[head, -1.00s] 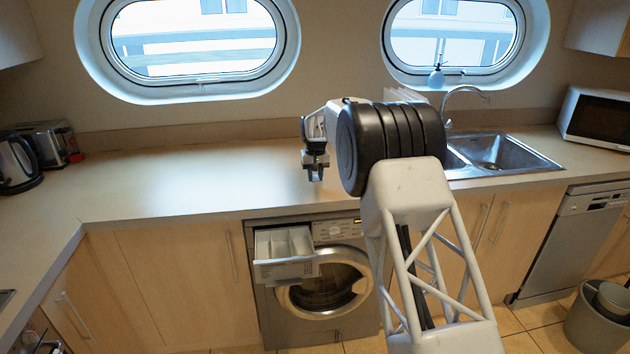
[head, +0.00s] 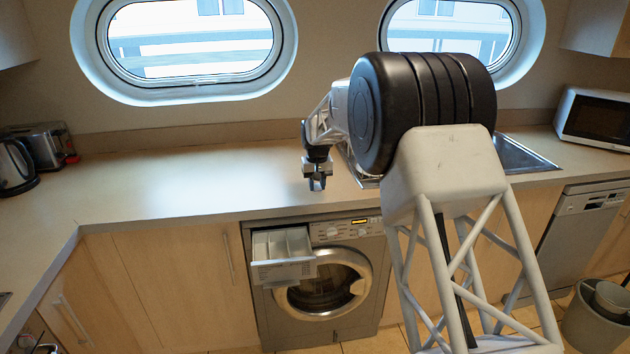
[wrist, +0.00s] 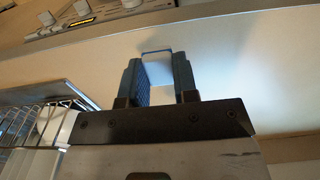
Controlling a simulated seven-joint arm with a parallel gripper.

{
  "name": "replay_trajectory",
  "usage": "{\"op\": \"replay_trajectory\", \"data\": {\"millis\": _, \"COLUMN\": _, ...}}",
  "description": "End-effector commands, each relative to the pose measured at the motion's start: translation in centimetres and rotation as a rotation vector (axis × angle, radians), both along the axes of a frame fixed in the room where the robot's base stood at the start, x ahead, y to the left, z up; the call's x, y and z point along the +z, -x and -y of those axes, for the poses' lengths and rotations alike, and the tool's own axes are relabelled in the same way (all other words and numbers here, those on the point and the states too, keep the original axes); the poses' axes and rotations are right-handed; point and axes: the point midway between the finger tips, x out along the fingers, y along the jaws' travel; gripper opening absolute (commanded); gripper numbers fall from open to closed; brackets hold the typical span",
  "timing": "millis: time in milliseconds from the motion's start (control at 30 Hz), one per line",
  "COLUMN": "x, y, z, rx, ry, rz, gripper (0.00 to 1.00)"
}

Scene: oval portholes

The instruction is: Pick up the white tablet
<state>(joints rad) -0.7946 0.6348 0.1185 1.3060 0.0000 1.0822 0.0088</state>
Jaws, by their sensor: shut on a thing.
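My gripper (head: 317,184) hangs fingers-down over the front part of the counter, above the washing machine in the head view. In the wrist view its two blue-grey fingers (wrist: 158,78) are shut on the white tablet (wrist: 157,67), a small pale block between the pads. The tablet's far end shows between the fingertips; the pads cover its sides.
The washing machine (head: 316,285) has its detergent drawer (head: 284,254) pulled open, below and left of my gripper. A wire rack (wrist: 30,118) shows at left in the wrist view. The counter (head: 190,180) left of my gripper is clear. My arm hides much of the sink (head: 525,155).

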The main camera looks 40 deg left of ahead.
Motion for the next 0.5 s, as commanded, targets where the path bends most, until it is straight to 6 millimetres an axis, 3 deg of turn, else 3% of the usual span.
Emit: {"op": "replay_trajectory", "data": {"millis": 500, "x": 0.5, "y": 3.9, "z": 3.9, "rx": 0.000, "ry": 0.000, "rz": 0.000, "gripper": 0.05}}
